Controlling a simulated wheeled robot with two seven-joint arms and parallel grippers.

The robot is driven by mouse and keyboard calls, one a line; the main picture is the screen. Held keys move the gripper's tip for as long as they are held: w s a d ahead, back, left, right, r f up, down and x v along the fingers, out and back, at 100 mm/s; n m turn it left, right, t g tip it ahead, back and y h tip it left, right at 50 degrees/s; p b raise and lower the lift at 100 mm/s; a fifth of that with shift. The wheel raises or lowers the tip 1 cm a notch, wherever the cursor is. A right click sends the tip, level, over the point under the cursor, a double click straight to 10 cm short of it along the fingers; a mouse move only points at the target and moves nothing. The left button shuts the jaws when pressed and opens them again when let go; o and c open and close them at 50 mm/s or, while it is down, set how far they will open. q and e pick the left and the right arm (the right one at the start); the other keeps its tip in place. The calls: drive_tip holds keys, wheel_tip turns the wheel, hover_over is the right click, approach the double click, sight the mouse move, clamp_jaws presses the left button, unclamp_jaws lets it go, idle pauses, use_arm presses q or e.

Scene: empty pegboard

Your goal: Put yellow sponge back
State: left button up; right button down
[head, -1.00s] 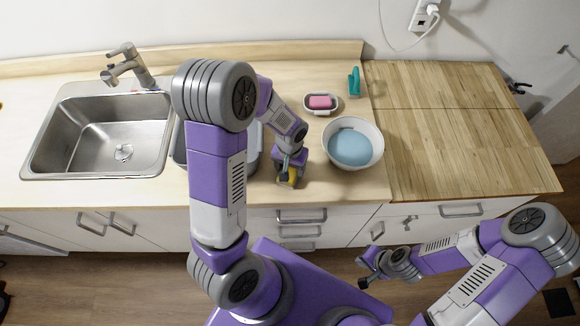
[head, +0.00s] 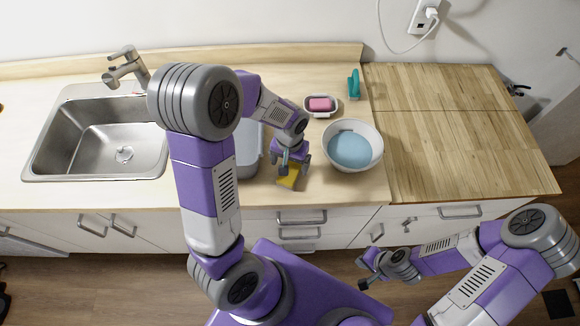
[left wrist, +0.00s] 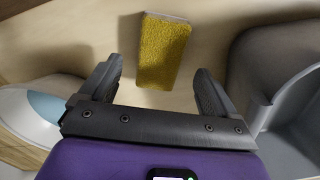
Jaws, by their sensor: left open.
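The yellow sponge (head: 290,179) lies on the light wood counter, near its front edge, between a grey tub and a white bowl. My left gripper (head: 291,172) is above it and hides part of it in the head view. In the left wrist view the sponge (left wrist: 163,52) lies ahead of the open fingers, and nothing is held between them (left wrist: 157,88). My right gripper (head: 366,272) is off the counter in front of the cabinets, small in the picture, and its jaws cannot be made out.
A white bowl with blue inside (head: 352,146) stands right of the sponge. A grey tub (head: 249,150) is on the left, partly behind my arm. A pink sponge (head: 320,104) sits in a white dish, with a teal object (head: 353,84) nearby. The wooden board (head: 450,130) is clear.

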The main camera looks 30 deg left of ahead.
use_arm(q)
wheel_tip(320, 180, up, 8)
drive_tip(key=shift+f+p, duration=0.25)
drive_tip(key=shift+p, duration=0.15)
idle(0.3)
